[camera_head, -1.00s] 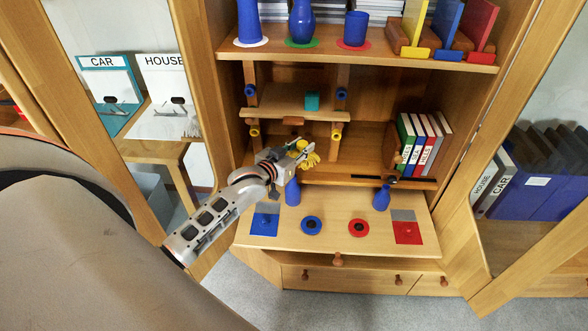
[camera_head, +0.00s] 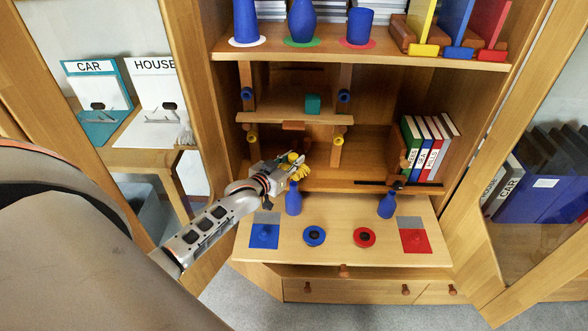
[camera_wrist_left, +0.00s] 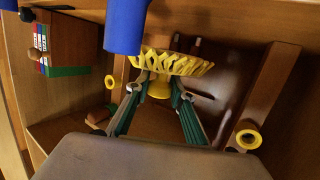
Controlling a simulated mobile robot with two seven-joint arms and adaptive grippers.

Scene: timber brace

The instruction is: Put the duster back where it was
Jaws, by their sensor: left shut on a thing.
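The duster (camera_head: 299,172) has a yellow fringed head. My left gripper (camera_head: 288,173) is shut on it and holds it in front of the cabinet, just above the left blue bottle (camera_head: 293,200). In the left wrist view the yellow fringe (camera_wrist_left: 175,64) spreads beyond the two fingers (camera_wrist_left: 158,98), with a yellow round part between them. Most of the handle is hidden by the fingers. My right gripper is not in view.
A small shelf (camera_head: 270,118) with a teal block (camera_head: 312,103) and blue and yellow pegs is behind. Another blue bottle (camera_head: 387,204) and books (camera_head: 430,150) stand to the right. The fold-down board (camera_head: 340,252) carries coloured squares and rings.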

